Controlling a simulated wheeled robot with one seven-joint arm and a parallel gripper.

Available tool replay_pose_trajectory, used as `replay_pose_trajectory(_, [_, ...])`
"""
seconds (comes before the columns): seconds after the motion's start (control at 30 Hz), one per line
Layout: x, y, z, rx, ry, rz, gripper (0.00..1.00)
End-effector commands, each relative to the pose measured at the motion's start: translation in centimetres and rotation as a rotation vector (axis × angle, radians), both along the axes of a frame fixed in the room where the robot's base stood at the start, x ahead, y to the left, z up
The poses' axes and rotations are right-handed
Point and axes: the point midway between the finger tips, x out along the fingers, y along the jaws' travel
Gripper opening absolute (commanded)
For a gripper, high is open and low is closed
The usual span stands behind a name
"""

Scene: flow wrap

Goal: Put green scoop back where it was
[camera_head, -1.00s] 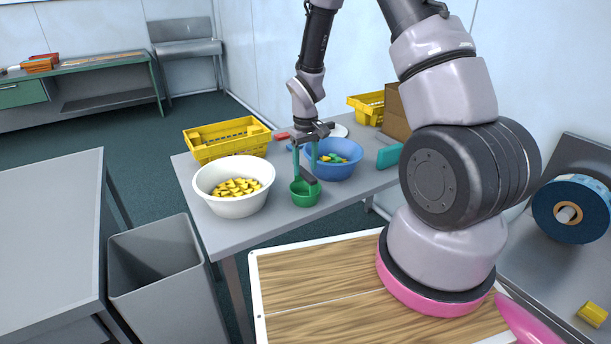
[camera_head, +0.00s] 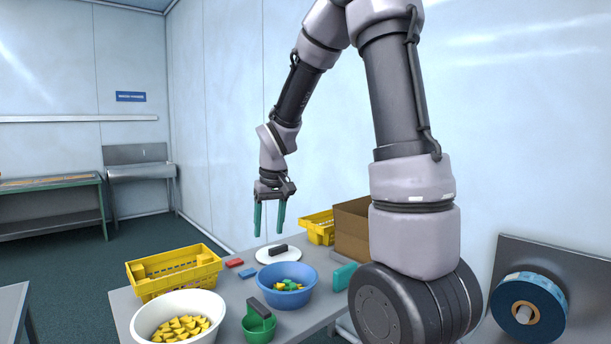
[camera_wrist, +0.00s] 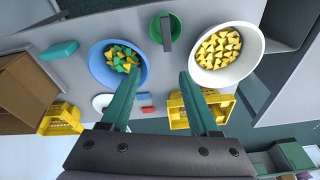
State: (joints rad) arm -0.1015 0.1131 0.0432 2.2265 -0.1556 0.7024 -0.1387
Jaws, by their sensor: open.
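The green scoop (camera_head: 259,327) stands on the grey table with its dark handle (camera_head: 259,307) upward, between the white bowl and the blue bowl. It also shows in the wrist view (camera_wrist: 164,32), at the top middle, beyond my fingertips. My gripper (camera_head: 269,233) is open and empty, raised well above the table with its green fingers pointing down. In the wrist view the two fingers (camera_wrist: 158,80) are spread apart with nothing between them.
A white bowl (camera_head: 140,323) of yellow pieces stands left of the scoop. A blue bowl (camera_head: 299,301) with mixed pieces stands right. Behind are a yellow crate (camera_head: 150,290), a white disc (camera_head: 266,257) with a dark item, a red block (camera_head: 235,263), a teal block (camera_head: 343,277) and a cardboard box (camera_head: 349,222).

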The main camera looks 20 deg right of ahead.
Motion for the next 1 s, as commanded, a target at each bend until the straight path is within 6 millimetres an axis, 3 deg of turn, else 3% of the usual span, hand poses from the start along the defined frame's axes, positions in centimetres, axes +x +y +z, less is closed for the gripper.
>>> replay_pose_trajectory(0.03, [-1.2,-0.6,2.7,0.019,-0.042,-0.040,0.62])
replay_pose_trajectory(0.1, [-3.1,-1.1,5.5,0.046,-0.084,-0.095,0.62])
replay_pose_trajectory(0.3, [-9.1,-2.4,12.0,0.140,-0.206,-0.238,0.62])
replay_pose_trajectory(0.4, [-12.3,-2.8,14.2,0.192,-0.263,-0.299,0.62])
replay_pose_trajectory(0.5, [-15.0,-2.9,15.7,0.239,-0.309,-0.347,0.62])
replay_pose_trajectory(0.67, [-17.7,-2.9,16.7,0.289,-0.355,-0.391,0.62])
replay_pose_trajectory(1.0, [-18.5,-2.9,16.9,0.305,-0.364,-0.405,0.62])
